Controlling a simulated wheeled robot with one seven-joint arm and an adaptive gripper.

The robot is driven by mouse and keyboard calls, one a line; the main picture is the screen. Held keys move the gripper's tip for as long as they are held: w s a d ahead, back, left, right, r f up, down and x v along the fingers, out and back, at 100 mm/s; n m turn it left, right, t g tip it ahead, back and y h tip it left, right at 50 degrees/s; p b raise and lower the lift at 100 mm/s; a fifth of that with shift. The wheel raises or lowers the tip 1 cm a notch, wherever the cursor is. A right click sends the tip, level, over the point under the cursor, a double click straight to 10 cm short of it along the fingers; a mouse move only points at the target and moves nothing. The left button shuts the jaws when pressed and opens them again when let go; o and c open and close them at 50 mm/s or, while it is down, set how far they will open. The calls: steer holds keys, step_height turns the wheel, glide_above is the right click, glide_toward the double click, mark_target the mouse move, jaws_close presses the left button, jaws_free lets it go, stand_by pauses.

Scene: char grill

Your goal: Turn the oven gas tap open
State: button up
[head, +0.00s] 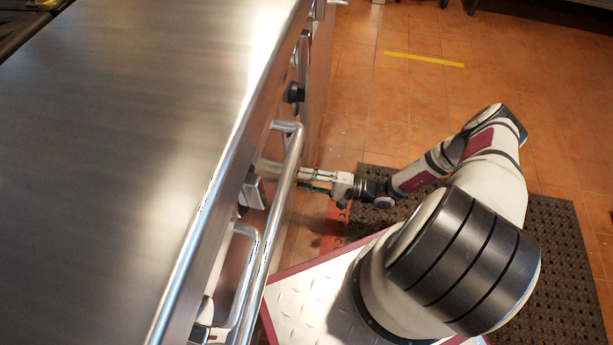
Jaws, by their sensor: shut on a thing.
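My gripper (308,179) reaches in from the right to the steel front of the range, at the long tubular rail. Its fingers are shut on a small part of the oven front. The rail and the fingers hide most of that part, so I cannot make out its shape or how far it is turned; it is in the place of the oven gas tap. A square metal-edged knob (254,190) shows on the front just left of the rail, close to my fingertips. A dark round knob (293,92) sits farther along the front.
The tubular rail (283,195) stands out from the front, very close to my fingers. A smaller handle (246,275) is nearer. The broad steel top (110,150) fills the left. Tiled floor (400,75) is clear at the back; a dark perforated mat (560,240) lies at right.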

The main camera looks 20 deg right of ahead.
steer(key=shift+f+n+p, duration=0.25)
steer(key=shift+n+p, duration=0.4)
steer(key=shift+n, duration=1.15)
steer(key=o, duration=1.1)
steer(key=shift+c, duration=0.2)
steer(key=v, duration=1.2)
